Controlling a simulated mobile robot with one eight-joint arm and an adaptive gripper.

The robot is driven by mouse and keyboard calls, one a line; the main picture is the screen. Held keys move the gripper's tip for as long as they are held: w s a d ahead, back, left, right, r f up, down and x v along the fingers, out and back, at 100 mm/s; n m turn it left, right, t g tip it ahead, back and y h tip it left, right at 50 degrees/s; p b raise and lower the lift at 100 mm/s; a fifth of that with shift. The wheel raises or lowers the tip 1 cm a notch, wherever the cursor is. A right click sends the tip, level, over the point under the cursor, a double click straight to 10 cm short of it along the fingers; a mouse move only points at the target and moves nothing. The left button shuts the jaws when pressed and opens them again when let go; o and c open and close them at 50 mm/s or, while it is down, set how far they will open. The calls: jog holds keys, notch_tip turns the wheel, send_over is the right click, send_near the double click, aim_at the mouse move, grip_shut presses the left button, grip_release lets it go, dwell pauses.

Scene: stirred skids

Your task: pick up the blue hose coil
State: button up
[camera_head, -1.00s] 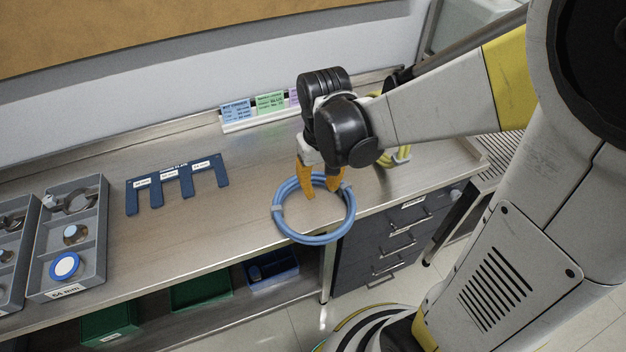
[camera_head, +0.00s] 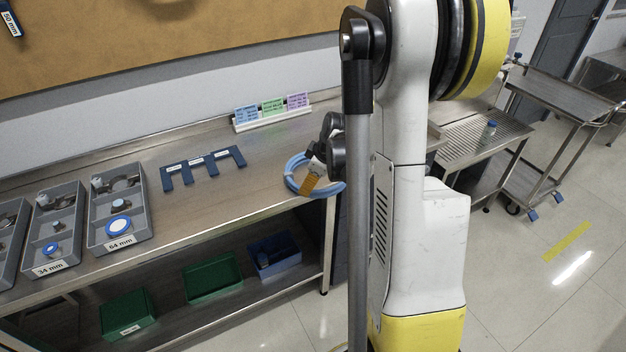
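The blue hose coil (camera_head: 288,174) is at the right front edge of the metal bench, its right part hidden behind my arm. My gripper (camera_head: 311,185), with orange fingers, points down at the coil. A finger overlaps the coil's front right side in this view. The fingers are seen nearly edge-on and partly covered, so I cannot tell whether they are closed on the hose. I also cannot tell whether the coil rests on the bench or hangs just above it.
Grey sorting trays (camera_head: 149,222) stand at the bench's left. A blue slotted gauge plate (camera_head: 203,183) lies mid-bench. A card holder (camera_head: 272,119) stands at the back. Green bins (camera_head: 213,293) and a blue bin (camera_head: 290,266) sit on the shelf below. A metal cart (camera_head: 560,87) stands right.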

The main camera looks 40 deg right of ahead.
jog(key=b+x, duration=0.2)
jog(key=x, duration=0.4)
jog(key=shift+s, duration=0.1)
jog(key=shift+s+r, duration=0.1)
jog(key=shift+c, duration=1.2)
grip_shut()
